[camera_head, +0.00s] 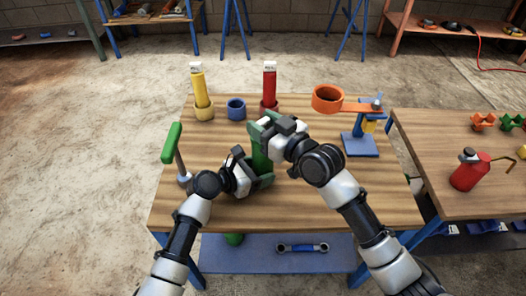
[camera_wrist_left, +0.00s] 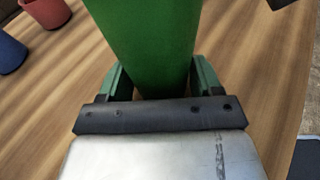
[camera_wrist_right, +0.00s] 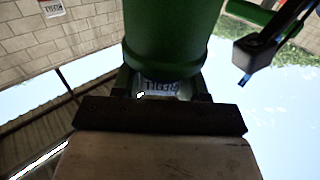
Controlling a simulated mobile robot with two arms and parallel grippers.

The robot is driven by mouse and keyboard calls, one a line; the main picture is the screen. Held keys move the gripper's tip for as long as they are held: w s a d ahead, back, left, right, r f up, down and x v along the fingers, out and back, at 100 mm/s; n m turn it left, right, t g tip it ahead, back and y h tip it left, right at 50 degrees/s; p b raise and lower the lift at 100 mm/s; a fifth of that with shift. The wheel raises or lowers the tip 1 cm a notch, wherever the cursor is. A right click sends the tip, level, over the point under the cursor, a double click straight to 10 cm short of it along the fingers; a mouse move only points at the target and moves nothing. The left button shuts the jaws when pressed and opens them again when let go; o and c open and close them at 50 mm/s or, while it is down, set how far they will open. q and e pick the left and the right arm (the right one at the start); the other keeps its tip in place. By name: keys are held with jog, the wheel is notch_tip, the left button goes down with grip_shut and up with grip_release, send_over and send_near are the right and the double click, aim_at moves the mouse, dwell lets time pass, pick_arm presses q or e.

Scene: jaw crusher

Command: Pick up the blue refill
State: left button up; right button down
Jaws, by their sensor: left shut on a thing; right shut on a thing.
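A green cylinder (camera_head: 261,157) stands over the middle of the table, and it also shows in the left wrist view (camera_wrist_left: 148,40). My left gripper (camera_head: 262,180) is shut around it. My right gripper (camera_head: 265,128) is at its upper end, shut on a white piece with dark lettering, seen in the right wrist view (camera_wrist_right: 160,88). That piece sits against the green cylinder's rim; its colour further in is hidden, so I cannot tell if it is the blue refill. A blue cup (camera_head: 236,109) stands with no tube showing above it.
A yellow tube (camera_head: 199,90) and a red tube (camera_head: 269,85) stand in cups beside the blue one. A green-handled lever (camera_head: 172,143) is at the left. An orange ring stand (camera_head: 361,144) is at the right. Another table (camera_head: 420,140) adjoins the right side.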

notch_tip(320, 180, up, 18)
dwell(0.6)
pick_arm(q)
jog(key=o, duration=0.8)
